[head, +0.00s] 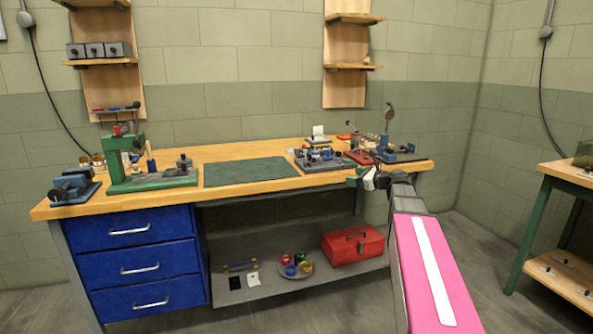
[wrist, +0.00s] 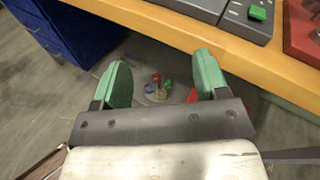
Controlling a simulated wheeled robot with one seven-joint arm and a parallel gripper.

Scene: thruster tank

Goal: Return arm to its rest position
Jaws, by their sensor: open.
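My gripper (wrist: 160,84) is open and empty in the wrist view, its two green fingers spread apart. It hangs in front of the workbench's front edge, over the lower shelf area. In the head view my gripper (head: 362,178) is at the end of my pink arm, just in front of the right part of the workbench (head: 240,188). Its fingers are small and partly hidden there by my wrist.
The bench holds a green press (head: 122,160), a green mat (head: 250,172) and several devices at the right. Below are blue drawers (head: 135,262) and a shelf (head: 235,292) with a red toolbox (head: 353,245). A side table (head: 572,175) stands right. Floor between is clear.

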